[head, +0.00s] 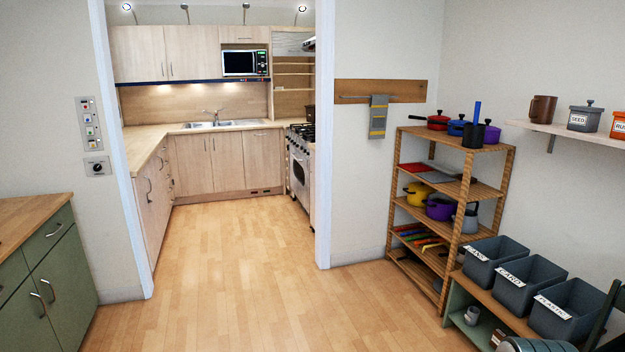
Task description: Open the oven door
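The range cooker (301,165) stands in the kitchen beyond the doorway, along its right side, partly cut off by the door frame. Its oven door (299,178) is silver with a dark window and a bar handle near the top, and it looks shut. Dark burner grates and a row of knobs show above the door. My gripper is not in view; a dark shape at the lower right corner may be part of my arm, but I cannot tell.
A white-framed doorway (322,140) opens onto clear wooden floor (225,240). A green cabinet (60,285) stands at left. A wooden shelf rack (462,190) with pots and a low bench with grey bins (528,283) stand at right. Kitchen counters line the left and back.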

